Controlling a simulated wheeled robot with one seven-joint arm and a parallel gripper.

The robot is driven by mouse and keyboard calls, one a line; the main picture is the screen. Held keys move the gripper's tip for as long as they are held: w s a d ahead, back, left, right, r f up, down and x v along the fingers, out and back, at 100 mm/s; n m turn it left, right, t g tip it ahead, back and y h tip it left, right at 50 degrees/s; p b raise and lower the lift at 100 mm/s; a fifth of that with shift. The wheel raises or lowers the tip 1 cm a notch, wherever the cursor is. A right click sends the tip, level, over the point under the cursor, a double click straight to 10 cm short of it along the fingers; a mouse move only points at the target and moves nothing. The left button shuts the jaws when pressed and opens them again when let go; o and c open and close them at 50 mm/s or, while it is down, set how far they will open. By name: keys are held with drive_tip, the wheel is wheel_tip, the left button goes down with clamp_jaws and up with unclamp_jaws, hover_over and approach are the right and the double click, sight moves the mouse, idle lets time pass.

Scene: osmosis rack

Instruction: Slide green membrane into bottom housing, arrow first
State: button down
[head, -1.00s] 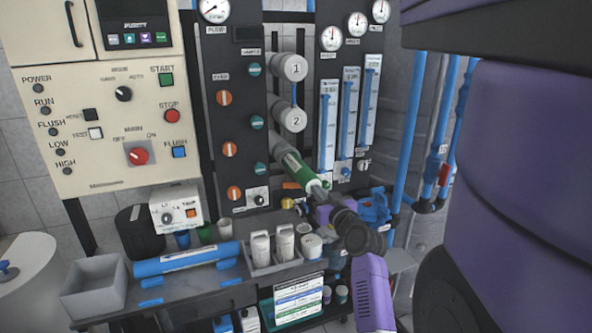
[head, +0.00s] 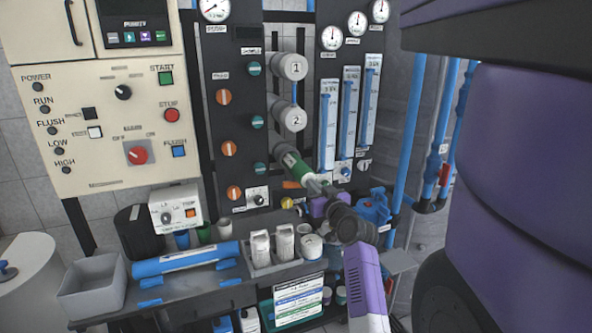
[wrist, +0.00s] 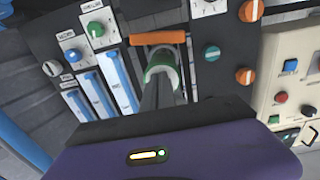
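The green membrane (head: 295,167) is partly inside the bottom housing (head: 281,151), the lowest of the grey tubes on the rack. Its green outer part sticks out towards me, in line with the tube. The rest of it, with any arrow, is hidden. My gripper (head: 318,184) is at its outer end, with the fingers close together and seemingly shut on it. In the wrist view my fingers (wrist: 160,97) run up to the green and white end of the membrane (wrist: 160,68); the exact contact is hard to see.
Housings 1 (head: 290,67) and 2 (head: 289,114) are above. Flow meters (head: 347,118) stand to the right, knobs (head: 225,96) to the left. The cart below holds a blue tube (head: 186,260), white canisters (head: 284,243) and a grey bin (head: 93,285).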

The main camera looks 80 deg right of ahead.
drive_tip(key=shift+b+x, duration=2.35)
drive_tip(key=shift+x, duration=3.1)
drive_tip(key=shift+p+v, duration=0.8)
drive_tip(key=shift+v, duration=3.05)
drive_tip(key=shift+s+a, duration=0.1)
drive_tip(key=shift+a, duration=0.1)
drive_tip(key=shift+r, duration=0.1)
